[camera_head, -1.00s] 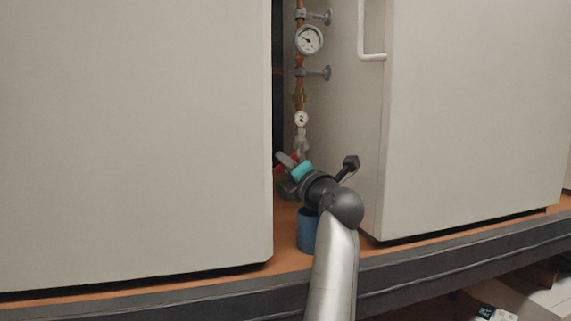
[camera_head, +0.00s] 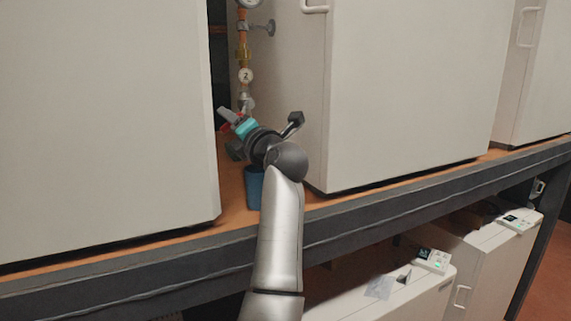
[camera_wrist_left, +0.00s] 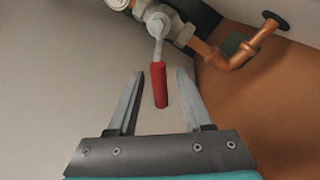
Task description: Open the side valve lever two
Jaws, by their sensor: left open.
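The side valve lever has a red handle (camera_wrist_left: 159,85) on a metal stem, fixed to the copper pipe fittings. In the left wrist view the red handle points down toward me, between the two fingers of my left gripper (camera_wrist_left: 154,95). The fingers are open, with a gap on each side of the handle. In the head view my left gripper (camera_head: 229,119) is at the pipe in the gap between two cabinets. Only a bit of red shows beside it there. A tag marked 2 (camera_head: 246,76) hangs on the pipe above. My right gripper is not seen.
White cabinets stand to the left (camera_head: 105,120) and right (camera_head: 410,90) of the narrow gap. A blue cup-like object (camera_head: 254,188) is on the orange shelf below my wrist. A copper pipe (camera_wrist_left: 235,60) bends right of the lever.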

